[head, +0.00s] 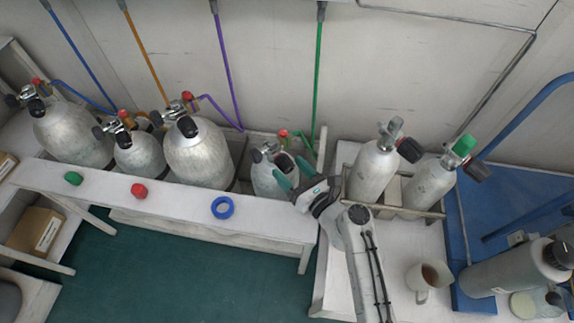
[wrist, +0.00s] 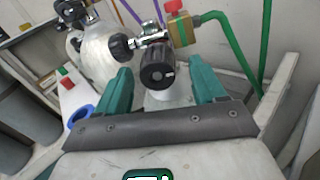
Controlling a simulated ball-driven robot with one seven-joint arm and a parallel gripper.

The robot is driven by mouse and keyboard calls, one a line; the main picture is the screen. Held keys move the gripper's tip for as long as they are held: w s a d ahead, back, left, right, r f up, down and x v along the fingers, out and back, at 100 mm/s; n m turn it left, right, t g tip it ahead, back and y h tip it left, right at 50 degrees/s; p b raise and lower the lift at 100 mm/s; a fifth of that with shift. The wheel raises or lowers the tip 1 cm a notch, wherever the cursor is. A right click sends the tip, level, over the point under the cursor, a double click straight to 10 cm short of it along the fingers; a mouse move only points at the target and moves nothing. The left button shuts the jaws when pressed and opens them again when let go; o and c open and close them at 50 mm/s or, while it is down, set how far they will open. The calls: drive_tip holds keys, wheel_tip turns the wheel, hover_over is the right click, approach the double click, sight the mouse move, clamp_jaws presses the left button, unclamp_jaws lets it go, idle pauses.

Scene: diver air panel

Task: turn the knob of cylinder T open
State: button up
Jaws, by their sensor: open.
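No letter T is readable on any cylinder. My gripper (head: 294,173) is at the small silver cylinder (head: 266,181) in the right bay of the long rack, the one with the green hose (head: 318,75). In the wrist view my gripper (wrist: 158,66) is open, its green fingers apart on either side of a black ribbed knob (wrist: 157,76). I cannot tell whether the fingers touch it. The brass-coloured connector with a red top (wrist: 179,25) joins the green hose (wrist: 232,45) behind the knob. Most of this cylinder's body is hidden behind the knob and my gripper.
Two more cylinders (head: 372,173) stand close right of my gripper. A mug (head: 428,276) stands on the right table.

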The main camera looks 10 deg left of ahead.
drive_tip(key=shift+x, duration=1.15)
drive_tip(key=shift+c, duration=0.3)
drive_tip(key=c, duration=1)
